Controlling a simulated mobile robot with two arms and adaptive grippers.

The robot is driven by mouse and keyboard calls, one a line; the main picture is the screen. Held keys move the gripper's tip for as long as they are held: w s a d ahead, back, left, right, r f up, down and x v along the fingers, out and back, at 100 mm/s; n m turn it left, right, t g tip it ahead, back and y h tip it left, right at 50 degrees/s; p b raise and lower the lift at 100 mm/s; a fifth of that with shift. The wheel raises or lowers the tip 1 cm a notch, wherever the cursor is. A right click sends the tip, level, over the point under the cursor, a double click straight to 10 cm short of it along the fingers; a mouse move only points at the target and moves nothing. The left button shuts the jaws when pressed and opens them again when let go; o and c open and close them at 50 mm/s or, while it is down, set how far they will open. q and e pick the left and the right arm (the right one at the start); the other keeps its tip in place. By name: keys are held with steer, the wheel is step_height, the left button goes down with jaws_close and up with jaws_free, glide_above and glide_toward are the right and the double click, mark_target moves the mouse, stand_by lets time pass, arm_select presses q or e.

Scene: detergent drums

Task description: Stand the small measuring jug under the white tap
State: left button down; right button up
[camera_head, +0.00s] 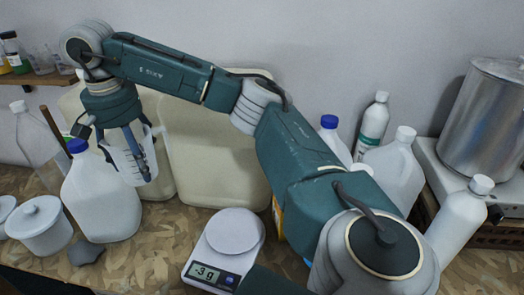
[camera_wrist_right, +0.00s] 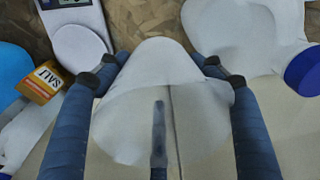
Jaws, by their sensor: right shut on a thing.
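The small measuring jug (camera_head: 121,161) is a clear cup with marks on its side. My right gripper (camera_head: 138,168) is shut on it and points down, holding it in the air in front of a cream drum. In the right wrist view the jug (camera_wrist_right: 130,110) sits between the blue fingers of that gripper (camera_wrist_right: 165,60). Large cream drums (camera_head: 218,150) stand against the wall, partly behind my arm. I cannot make out the white tap in either view. My left gripper is not in view.
White lidded pots (camera_head: 40,228) are at left. A scale (camera_head: 235,232) reading -3 g is at front centre. Bottles (camera_head: 455,222) and a steel pot (camera_head: 485,120) crowd the right.

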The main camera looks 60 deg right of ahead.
steer(key=shift+s+a+r, duration=0.25)
steer(key=shift+s+a, duration=0.25)
steer(key=shift+s, duration=0.2)
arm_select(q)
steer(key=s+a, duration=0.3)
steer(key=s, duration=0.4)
arm_select(e)
step_height(320, 180, down, 3)
steer(key=shift+s+d, duration=0.1)
steer(key=f, duration=0.8)
steer(key=f+p, duration=0.1)
steer(key=f, duration=0.4)
steer(key=shift+w+d+f, duration=0.1)
steer(key=shift+w+d, duration=0.1)
steer(key=shift+w, duration=0.15)
steer(key=shift+f, duration=0.25)
steer(key=shift+f+p, duration=0.35)
steer(key=shift+f, duration=0.05)
step_height(320, 180, down, 2)
steer(key=shift+a+f+p, duration=0.1)
steer(key=shift+p, duration=0.25)
steer(key=shift+f, duration=0.35)
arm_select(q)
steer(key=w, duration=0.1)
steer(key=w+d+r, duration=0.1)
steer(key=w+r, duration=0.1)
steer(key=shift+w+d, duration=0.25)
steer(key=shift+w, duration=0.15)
arm_select(e)
steer(key=o, duration=0.9)
